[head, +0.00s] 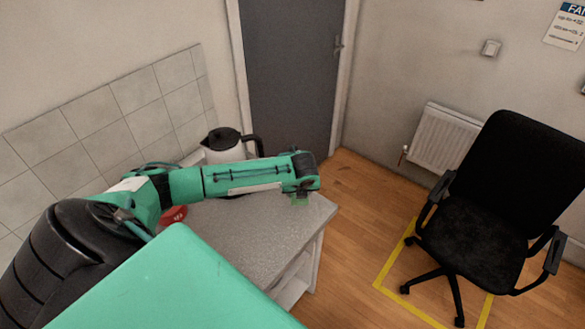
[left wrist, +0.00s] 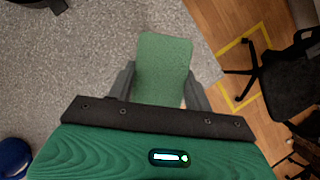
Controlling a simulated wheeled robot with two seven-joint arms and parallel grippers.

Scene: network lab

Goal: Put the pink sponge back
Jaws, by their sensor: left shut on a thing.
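No pink sponge shows in either view. My left gripper (left wrist: 160,85) is shut on a green sponge-like block (left wrist: 164,55), which sticks out between the two dark fingers above the grey speckled counter. In the head view my left gripper (head: 302,192) is over the counter's right end, and only a small part of the green block (head: 300,201) shows below it. I cannot tell how high the block is above the counter. My right gripper is not in view.
The grey counter (head: 245,235) has open shelves below. A kettle (head: 225,146) stands at its back; a red item (head: 173,215) is partly hidden by my arm. A blue object (left wrist: 14,158) lies at left. A black chair (head: 480,245) stands right, within yellow floor tape.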

